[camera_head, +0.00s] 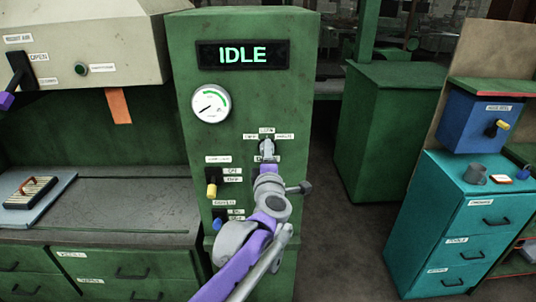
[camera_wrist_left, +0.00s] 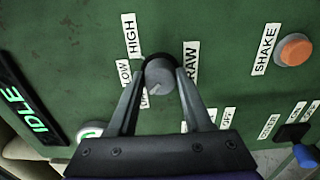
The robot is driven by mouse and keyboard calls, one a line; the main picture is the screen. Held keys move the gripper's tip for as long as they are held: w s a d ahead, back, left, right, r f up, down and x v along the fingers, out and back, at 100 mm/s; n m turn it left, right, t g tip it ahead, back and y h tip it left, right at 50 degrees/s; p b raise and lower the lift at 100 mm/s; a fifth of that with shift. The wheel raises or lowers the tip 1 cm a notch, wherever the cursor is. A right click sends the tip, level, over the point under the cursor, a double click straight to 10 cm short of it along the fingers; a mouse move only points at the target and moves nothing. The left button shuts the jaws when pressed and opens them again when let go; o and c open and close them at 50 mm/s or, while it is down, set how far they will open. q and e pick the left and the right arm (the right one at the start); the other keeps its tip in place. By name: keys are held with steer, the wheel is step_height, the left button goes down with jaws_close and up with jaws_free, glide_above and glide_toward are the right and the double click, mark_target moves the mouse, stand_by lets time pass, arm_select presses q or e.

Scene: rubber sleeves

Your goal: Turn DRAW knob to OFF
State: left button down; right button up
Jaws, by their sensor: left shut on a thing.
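The DRAW knob is a round grey knob on the green machine's front panel, and it fills the jaw gap in the left wrist view (camera_wrist_left: 158,78). My left gripper (camera_wrist_left: 161,72) is shut on it, with one finger on each side. In the head view my left gripper (camera_head: 267,150) reaches the panel from below and mostly hides the knob. In the wrist view a HIGH label (camera_wrist_left: 131,35), a LOW label (camera_wrist_left: 124,73) and a DRAW label (camera_wrist_left: 191,64) surround the knob. Another label is partly hidden behind a finger. I cannot clearly read the knob's pointer. My right gripper is not in view.
The display (camera_head: 243,55) reads IDLE, above a round gauge (camera_head: 211,103). A yellow-tipped switch (camera_head: 211,188) sits left of my arm. An orange SHAKE button (camera_wrist_left: 295,50) is beyond the DRAW label. A teal drawer cabinet (camera_head: 462,225) stands at the right, with floor between.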

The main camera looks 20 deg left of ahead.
arm_select(q)
steer(key=shift+c, duration=1.6)
jaws_free()
steer(key=b+v, duration=0.1)
steer(key=v, duration=1)
steer(key=shift+w, duration=0.1)
